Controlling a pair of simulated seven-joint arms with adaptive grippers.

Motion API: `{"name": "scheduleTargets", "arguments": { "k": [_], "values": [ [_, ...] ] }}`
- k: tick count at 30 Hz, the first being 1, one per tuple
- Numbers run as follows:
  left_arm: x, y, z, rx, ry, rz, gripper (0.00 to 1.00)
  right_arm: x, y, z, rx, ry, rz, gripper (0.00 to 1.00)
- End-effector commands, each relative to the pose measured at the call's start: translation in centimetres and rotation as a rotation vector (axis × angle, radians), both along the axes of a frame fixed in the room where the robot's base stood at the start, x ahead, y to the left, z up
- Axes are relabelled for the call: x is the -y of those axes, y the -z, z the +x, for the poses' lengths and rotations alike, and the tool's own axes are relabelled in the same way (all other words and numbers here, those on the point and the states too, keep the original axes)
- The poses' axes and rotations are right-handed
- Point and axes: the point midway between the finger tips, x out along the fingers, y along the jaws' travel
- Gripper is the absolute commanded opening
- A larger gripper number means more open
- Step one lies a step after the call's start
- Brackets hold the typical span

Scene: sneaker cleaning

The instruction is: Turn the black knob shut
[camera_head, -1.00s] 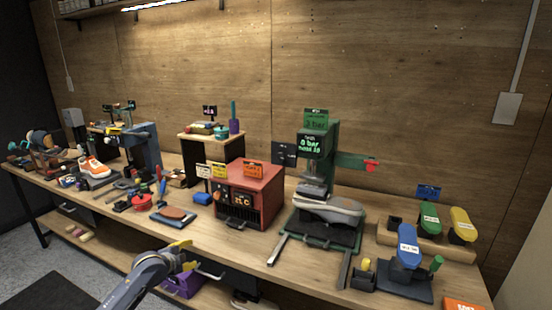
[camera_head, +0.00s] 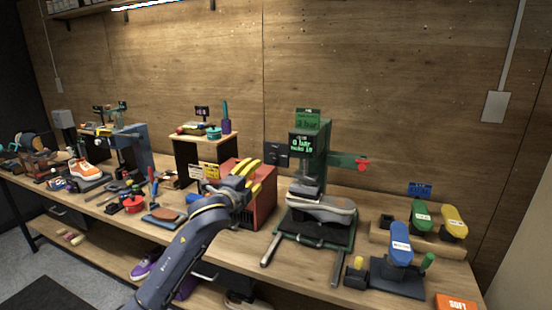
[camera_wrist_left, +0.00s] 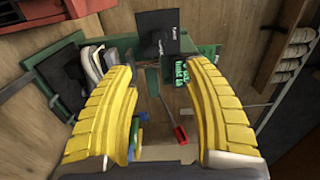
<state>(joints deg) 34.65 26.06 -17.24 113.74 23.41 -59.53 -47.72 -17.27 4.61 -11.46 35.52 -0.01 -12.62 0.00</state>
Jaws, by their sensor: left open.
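My left gripper (camera_head: 248,178) is open and empty, with its yellow fingers in front of the red box (camera_head: 264,207). The fingers and wrist hide most of the box's front. I cannot make out a black knob in the head view. In the left wrist view, the open fingers (camera_wrist_left: 158,85) frame the green press (camera_wrist_left: 127,45) with its dark panels and red-ended lever (camera_wrist_left: 180,134). No black knob shows clearly between them. In the head view the green press (camera_head: 322,150) stands right of the box, with a grey shoe (camera_head: 322,206) under it. My right gripper is not in view.
A blue tool (camera_head: 401,243), a green one (camera_head: 421,213) and a yellow one (camera_head: 453,220) stand on the right. The bench front (camera_head: 310,275) has some free room.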

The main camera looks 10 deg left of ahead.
Motion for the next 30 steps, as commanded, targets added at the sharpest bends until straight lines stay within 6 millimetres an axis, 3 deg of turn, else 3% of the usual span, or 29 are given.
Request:
{"name": "scheduleTargets", "arguments": {
  "k": [18,30],
  "values": [
    [1.2,0.1,10.1,-0.003,-0.001,-0.003,0.52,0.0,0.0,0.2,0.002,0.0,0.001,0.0],
    [1.8,0.1,14.9,-0.003,0.0,-0.002,0.52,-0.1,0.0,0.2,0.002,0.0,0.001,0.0]
  ]
}}
